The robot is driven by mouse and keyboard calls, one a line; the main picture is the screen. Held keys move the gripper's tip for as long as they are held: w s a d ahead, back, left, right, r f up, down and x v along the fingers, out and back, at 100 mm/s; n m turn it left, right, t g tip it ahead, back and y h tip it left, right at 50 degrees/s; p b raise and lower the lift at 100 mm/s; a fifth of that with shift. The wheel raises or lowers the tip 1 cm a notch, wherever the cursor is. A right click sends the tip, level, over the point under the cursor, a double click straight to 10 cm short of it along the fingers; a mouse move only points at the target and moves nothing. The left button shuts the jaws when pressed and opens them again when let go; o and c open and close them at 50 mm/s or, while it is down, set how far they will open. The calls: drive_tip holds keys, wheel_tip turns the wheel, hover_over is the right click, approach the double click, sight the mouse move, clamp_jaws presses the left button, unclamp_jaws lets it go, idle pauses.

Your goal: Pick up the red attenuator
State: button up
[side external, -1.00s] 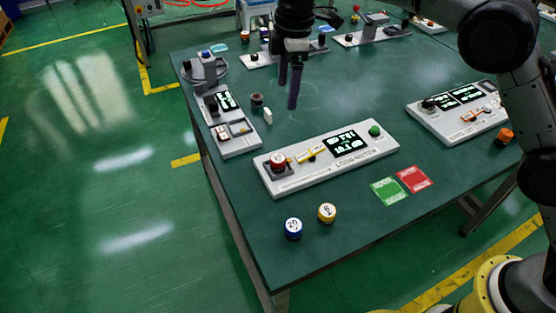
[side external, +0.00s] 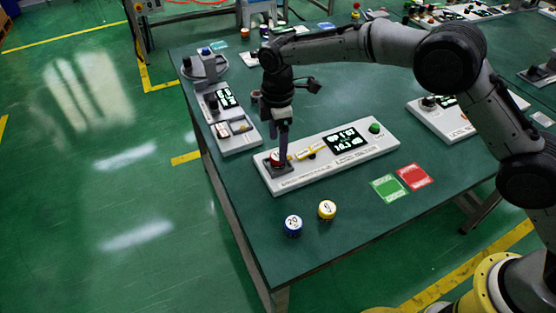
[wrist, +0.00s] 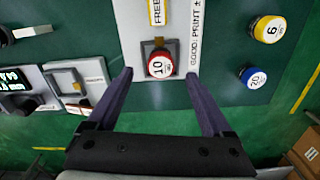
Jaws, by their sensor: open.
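The red attenuator (wrist: 160,65) has a white top marked 10. It sits in the square dark socket at the left end of the white instrument panel (side external: 375,153). In the side external view the attenuator (side external: 275,158) is partly hidden by a finger. My gripper (wrist: 160,75) is open, with its two dark fingers spread to the left and right of the attenuator in the wrist view. In the side external view my gripper (side external: 283,155) points down over the socket. I cannot tell whether the fingers touch the attenuator.
A blue attenuator (side external: 293,226) and a yellow attenuator (side external: 327,210) stand on the green table in front of the panel. A green card (side external: 388,188) and a red card (side external: 415,177) lie to the right. Another panel (side external: 240,139) stands at the left edge.

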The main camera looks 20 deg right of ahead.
wheel_tip(320, 180, down, 4)
drive_tip(key=shift+f, duration=0.1)
drive_tip(key=shift+c, duration=0.2)
clamp_jaws()
idle(0.3)
